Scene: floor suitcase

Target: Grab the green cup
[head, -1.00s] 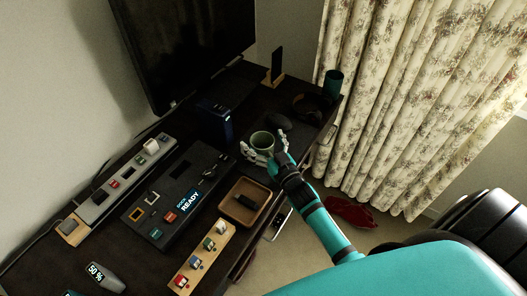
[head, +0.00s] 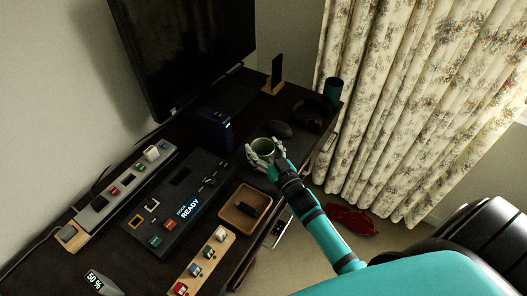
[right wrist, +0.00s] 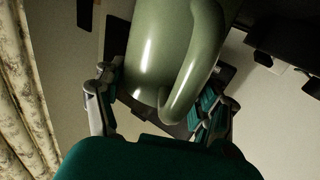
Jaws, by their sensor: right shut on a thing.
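The green cup (head: 264,147) is at the right part of the dark desk, in front of the black mouse. In the right wrist view the cup (right wrist: 165,50) fills the upper middle, its handle facing the camera. My right gripper (head: 264,159) is shut on the cup, with fingers on both sides of its body. In the right wrist view the gripper's fingers (right wrist: 160,105) flank the cup left and right. The cup's base is hidden in the head view, so I cannot tell whether it touches the desk. My left gripper is not in view.
A black mouse (head: 280,130) lies behind the cup. A brown tray (head: 228,213) with a dark item is to the left. A teal cup (head: 333,84) and headphones (head: 307,112) stand at the far right corner. A dock (head: 163,221) reading READY lies further left.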

